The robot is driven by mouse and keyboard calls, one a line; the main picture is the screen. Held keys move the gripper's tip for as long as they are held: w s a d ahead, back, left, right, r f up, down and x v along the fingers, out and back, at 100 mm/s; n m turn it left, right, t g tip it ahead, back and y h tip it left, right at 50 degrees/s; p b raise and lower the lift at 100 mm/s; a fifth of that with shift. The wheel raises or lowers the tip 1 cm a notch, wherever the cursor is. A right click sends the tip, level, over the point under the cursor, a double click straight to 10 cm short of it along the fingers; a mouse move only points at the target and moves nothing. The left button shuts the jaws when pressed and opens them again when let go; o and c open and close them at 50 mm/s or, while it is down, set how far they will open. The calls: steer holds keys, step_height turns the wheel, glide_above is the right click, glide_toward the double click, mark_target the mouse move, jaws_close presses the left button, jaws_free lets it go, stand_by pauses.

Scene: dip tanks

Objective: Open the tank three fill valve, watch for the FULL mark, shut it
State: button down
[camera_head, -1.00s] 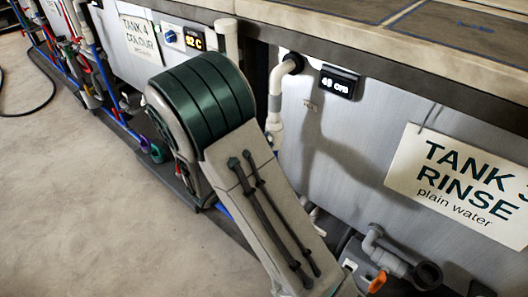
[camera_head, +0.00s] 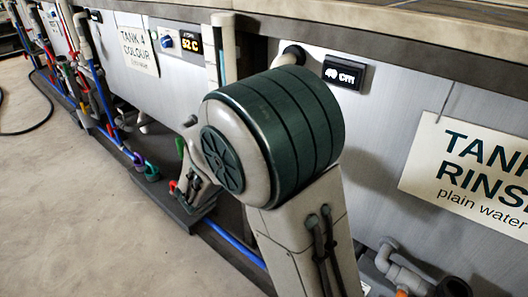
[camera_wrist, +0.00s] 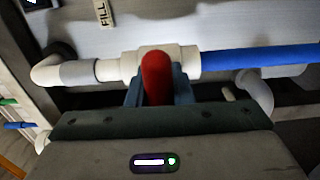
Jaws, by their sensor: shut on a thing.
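A red valve handle (camera_wrist: 157,77) stands upright in the middle of the wrist view, in front of a white valve body on a pipe. My gripper (camera_wrist: 158,92) is shut on this handle, with one finger on each side. A tag reading FILL (camera_wrist: 103,12) hangs above the pipe. In the head view, the tank three level display (camera_head: 343,72) is lit and reads in cm; it seems to show 40, but the second digit is blurred. The rinse tank sign (camera_head: 470,168) says plain water. My arm covers the middle of the head view, and my gripper is not visible there.
A blue pipe (camera_wrist: 262,55) leaves the valve to the right; a white elbow (camera_wrist: 58,70) bends at its left. The tank 4 colour sign (camera_head: 137,43) and its 52 C display (camera_head: 188,43) are at upper left. The floor (camera_head: 70,215) at left is open.

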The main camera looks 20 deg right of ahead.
steer(key=shift+w+a, duration=0.1)
steer(key=shift+a, duration=0.1)
steer(key=c, duration=1.3)
jaws_free()
steer(key=shift+a, duration=0.1)
steer(key=shift+d, duration=0.2)
steer(key=p+v, duration=0.2)
steer(key=v, duration=1.2)
steer(key=shift+p, duration=0.35)
